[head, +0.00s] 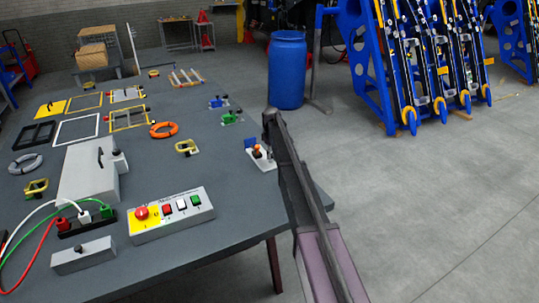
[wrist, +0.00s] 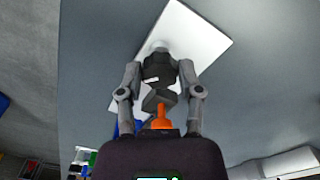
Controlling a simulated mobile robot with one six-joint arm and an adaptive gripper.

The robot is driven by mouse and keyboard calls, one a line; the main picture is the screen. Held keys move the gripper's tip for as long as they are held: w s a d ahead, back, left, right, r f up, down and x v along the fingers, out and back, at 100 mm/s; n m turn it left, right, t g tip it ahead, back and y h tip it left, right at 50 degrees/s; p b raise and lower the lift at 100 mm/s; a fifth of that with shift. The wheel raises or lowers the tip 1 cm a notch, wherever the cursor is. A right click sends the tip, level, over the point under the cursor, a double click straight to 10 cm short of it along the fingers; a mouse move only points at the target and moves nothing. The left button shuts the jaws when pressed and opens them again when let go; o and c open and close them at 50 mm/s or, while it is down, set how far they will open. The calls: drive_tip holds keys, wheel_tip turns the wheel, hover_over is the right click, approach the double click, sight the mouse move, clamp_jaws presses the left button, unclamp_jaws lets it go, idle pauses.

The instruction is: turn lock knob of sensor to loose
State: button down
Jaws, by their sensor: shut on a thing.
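The sensor's orange part (head: 257,152) stands up from a white plate (head: 268,167) near the right edge of the table in the head view. In the wrist view the orange part (wrist: 160,118) shows between my gripper's grey fingers, above the pale plate (wrist: 196,40). My gripper (wrist: 159,75) is shut on the lock knob, with its dark fingertips together in the middle of that view. The contact itself is mostly hidden by the fingers. In the head view my dark arm passes just right of the sensor, and the fingers cannot be made out.
A control box with coloured buttons (head: 171,214) and a grey box (head: 90,172) stand on the table (head: 225,230) to the left. A blue barrel (head: 287,72) stands on the floor beyond the table.

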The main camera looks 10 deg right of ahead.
drive_tip(key=n, duration=0.4)
drive_tip(key=shift+s+a+n, duration=0.1)
drive_tip(key=shift+a+n, duration=0.15)
drive_tip(key=shift+n, duration=0.05)
drive_tip(key=n, duration=0.3)
drive_tip(key=shift+s+n, duration=0.1)
drive_tip(key=shift+n, duration=0.2)
drive_tip(key=shift+c, duration=1.3)
unclamp_jaws()
drive_tip(key=shift+r, duration=0.1)
